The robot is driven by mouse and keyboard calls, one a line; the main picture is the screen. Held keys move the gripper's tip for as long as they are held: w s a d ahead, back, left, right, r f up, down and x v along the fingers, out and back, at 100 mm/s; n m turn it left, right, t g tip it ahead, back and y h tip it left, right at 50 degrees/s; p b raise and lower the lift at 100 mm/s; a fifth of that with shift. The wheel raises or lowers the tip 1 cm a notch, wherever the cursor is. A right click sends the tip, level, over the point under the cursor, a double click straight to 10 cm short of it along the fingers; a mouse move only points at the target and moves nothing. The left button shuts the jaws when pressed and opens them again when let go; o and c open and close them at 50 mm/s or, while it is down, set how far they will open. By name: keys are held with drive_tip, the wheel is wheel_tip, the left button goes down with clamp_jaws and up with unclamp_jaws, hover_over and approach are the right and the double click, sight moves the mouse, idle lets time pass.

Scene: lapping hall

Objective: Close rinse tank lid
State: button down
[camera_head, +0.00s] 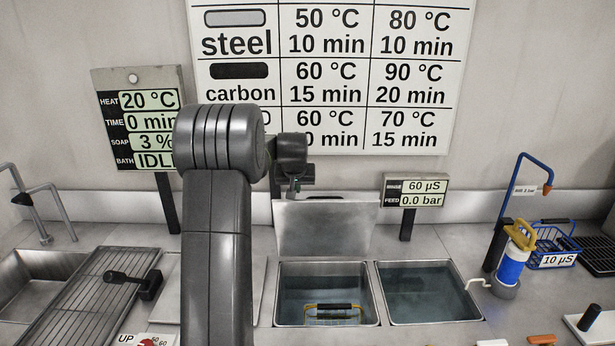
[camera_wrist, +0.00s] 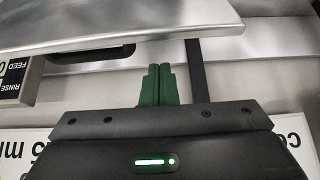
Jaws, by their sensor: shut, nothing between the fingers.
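A grey metal lid (camera_head: 325,229) stands raised at the back of the left of two open tanks. This tank (camera_head: 327,267) holds water and a wire basket (camera_head: 331,312) with a black handle. My gripper (camera_head: 294,188) is at the lid's upper left, partly hidden by my wrist. In the wrist view its green fingers (camera_wrist: 157,84) are together and empty. The lid's plate (camera_wrist: 130,22) spans the top there, with a dark handle-like bar (camera_wrist: 95,52) beneath its edge. The fingers appear just short of that edge; I cannot tell whether they touch it.
A second open water tank (camera_head: 428,292) lies to the right. The rinse display (camera_head: 416,190) stands on a post behind it. A blue and yellow bottle (camera_head: 513,262) and a blue basket (camera_head: 556,245) are farther right. A bath display (camera_head: 140,120) stands left of my arm.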

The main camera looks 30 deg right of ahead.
sight(296, 200)
drive_tip(key=shift+s+a+r, duration=0.1)
drive_tip(key=shift+s+a, duration=0.15)
drive_tip(key=shift+s, duration=0.3)
drive_tip(key=shift+s+a, duration=0.25)
drive_tip(key=shift+s, duration=0.25)
drive_tip(key=shift+s+a+f, duration=0.1)
drive_tip(key=shift+s+f, duration=0.15)
drive_tip(key=shift+s+f, duration=0.1)
